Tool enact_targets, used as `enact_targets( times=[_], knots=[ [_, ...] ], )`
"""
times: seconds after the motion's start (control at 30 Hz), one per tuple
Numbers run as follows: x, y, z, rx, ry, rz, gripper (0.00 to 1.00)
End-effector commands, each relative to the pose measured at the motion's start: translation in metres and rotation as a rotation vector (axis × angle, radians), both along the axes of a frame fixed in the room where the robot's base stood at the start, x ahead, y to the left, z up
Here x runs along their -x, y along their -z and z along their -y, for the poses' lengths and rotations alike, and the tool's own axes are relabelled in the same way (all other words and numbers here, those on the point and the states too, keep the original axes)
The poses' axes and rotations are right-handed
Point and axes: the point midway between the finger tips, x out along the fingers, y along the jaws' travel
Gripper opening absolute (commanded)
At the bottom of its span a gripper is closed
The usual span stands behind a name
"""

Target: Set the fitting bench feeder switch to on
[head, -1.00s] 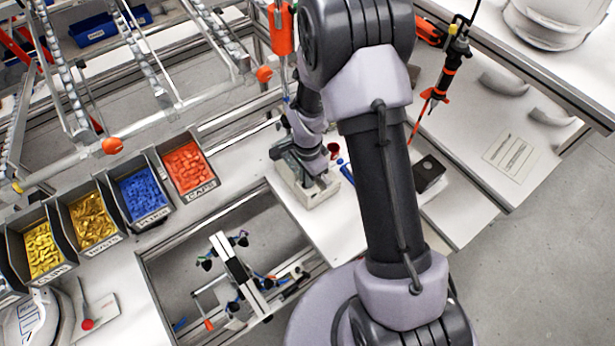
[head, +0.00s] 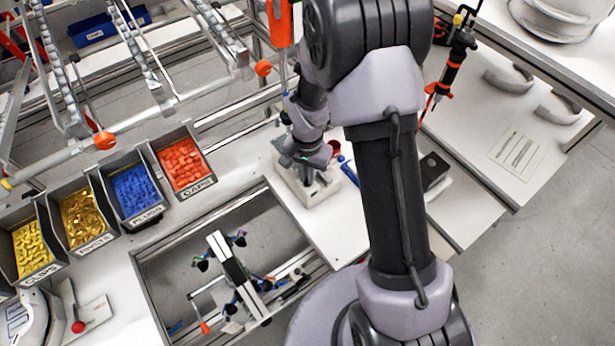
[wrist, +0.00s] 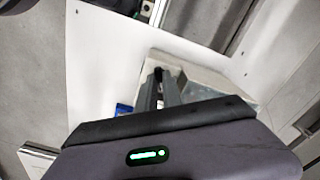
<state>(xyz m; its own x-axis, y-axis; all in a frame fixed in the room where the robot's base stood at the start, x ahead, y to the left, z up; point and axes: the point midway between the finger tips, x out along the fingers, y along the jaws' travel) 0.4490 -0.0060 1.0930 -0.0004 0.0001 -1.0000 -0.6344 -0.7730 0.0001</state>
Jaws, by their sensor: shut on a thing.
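The feeder switch box (head: 322,190) is a pale grey block on the white bench top (head: 335,228), right of the bench cut-out. It also shows in the wrist view (wrist: 200,72). My gripper (head: 308,178) points down onto the box from above. In the wrist view my gripper (wrist: 160,86) has its two dark fingers close together over the box, with a small dark lever (wrist: 158,73) at their tips. The fingers are shut on this switch lever. Most of the lever is hidden by the fingers, so its on or off position cannot be read.
Labelled bins of yellow, gold, blue and red parts (head: 183,165) line the bench at left. A jointed fixture (head: 238,275) stands in the cut-out. An orange tool (head: 279,25) hangs close to my wrist. A red cup and a blue item (wrist: 123,108) lie beside the box.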

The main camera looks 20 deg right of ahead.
Motion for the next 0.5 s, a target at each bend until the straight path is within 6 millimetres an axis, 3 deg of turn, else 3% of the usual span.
enact_targets(
  times=[0.5],
  knots=[
    [-0.0006,0.0002,0.0,0.0,-0.486,0.002,0.0]
  ],
)
